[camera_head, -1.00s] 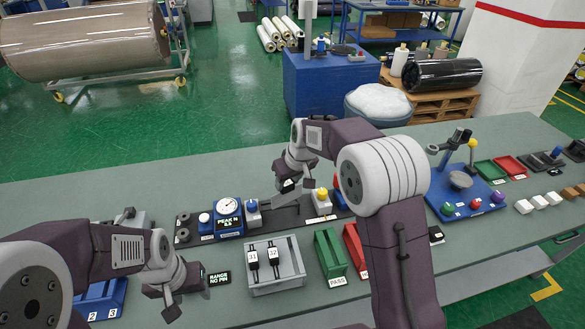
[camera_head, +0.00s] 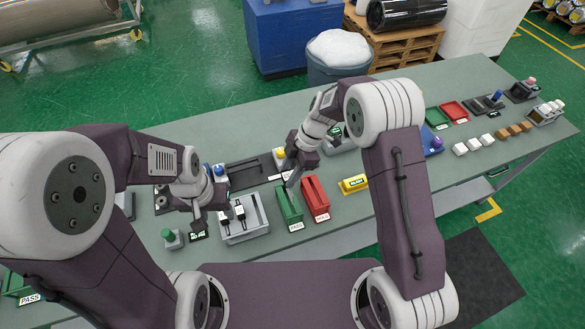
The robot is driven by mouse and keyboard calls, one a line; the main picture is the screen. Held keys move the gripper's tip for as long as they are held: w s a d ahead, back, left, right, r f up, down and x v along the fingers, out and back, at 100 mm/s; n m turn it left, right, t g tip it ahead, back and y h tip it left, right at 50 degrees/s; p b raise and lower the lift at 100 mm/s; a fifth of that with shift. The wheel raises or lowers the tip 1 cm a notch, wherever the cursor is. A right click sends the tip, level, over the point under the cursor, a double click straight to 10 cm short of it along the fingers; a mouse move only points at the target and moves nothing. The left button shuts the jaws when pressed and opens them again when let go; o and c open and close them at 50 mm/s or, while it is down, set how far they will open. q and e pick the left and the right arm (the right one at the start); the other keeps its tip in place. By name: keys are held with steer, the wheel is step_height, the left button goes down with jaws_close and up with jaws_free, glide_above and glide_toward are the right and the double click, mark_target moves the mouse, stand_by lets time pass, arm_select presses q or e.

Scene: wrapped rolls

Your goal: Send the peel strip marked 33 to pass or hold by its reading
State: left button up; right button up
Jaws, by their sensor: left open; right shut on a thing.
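My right gripper (camera_head: 291,182) is shut just above and behind the green PASS holder (camera_head: 289,206). It holds a small thin piece, seemingly the peel strip, mostly hidden by the fingers; no number on it can be read. The red holder (camera_head: 315,199) stands just right of the green one. My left gripper (camera_head: 198,222) is open and empty, left of the grey tray (camera_head: 246,234) with black-and-white pieces in it. The peel tester's dark rail (camera_head: 243,174) lies behind; my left arm hides its gauge and readout.
A green button box (camera_head: 173,239) and a small dark display (camera_head: 198,236) sit at the left front. A yellow block (camera_head: 354,184) lies right of the red holder. White and brown blocks (camera_head: 514,130) line the right. Bare table shows in front of the yellow block.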

steer(key=shift+d+f+b, duration=0.15)
steer(key=shift+d+b, duration=0.1)
steer(key=shift+b, duration=0.4)
step_height(320, 180, down, 5)
steer(key=b, duration=0.5)
steer(key=shift+a, duration=0.1)
steer(key=shift+r, duration=0.2)
steer(key=shift+f, duration=0.1)
